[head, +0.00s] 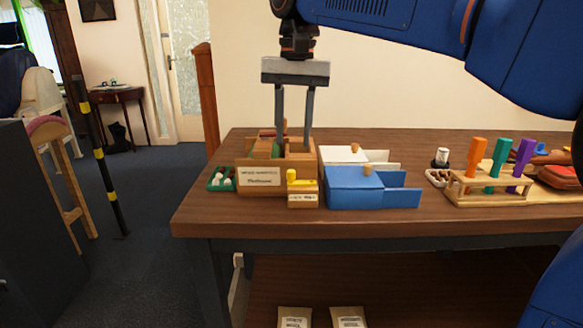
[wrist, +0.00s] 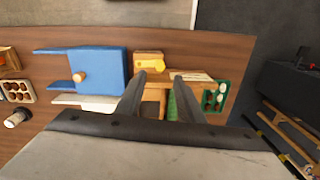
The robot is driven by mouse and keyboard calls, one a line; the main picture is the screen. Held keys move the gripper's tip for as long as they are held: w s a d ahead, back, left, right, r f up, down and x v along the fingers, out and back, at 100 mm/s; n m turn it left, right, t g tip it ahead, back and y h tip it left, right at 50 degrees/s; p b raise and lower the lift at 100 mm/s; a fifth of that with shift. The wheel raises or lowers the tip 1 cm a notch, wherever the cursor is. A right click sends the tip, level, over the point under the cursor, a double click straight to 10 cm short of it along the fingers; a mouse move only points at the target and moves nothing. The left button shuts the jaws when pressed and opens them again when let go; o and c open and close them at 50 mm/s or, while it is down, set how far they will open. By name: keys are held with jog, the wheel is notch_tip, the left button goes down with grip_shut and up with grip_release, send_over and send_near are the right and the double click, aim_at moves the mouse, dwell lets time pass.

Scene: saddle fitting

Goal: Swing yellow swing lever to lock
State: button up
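The yellow swing lever (head: 293,176) sits on top of a small labelled wooden block (head: 303,200) near the front of the table. It also shows in the wrist view (wrist: 151,66), lying lengthwise on its block just beyond my fingertips. My gripper (head: 294,148) points down above the wooden box behind that block. Its two fingers are apart with nothing between them, and they also show apart in the wrist view (wrist: 160,76). One fingertip appears close to the lever there; I cannot tell whether they touch.
A labelled wooden box (head: 260,189) stands behind and left of the block. A green tray (head: 215,186) with white pieces is further left. A blue box (head: 352,189) with a knob stands close right, a white box (head: 382,157) behind it. A rack (head: 490,188) holds coloured tools.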

aim_at(291, 171)
jog(key=f, duration=0.8)
jog(key=shift+a+f, duration=0.2)
jog(key=shift+f, duration=0.1)
grip_shut()
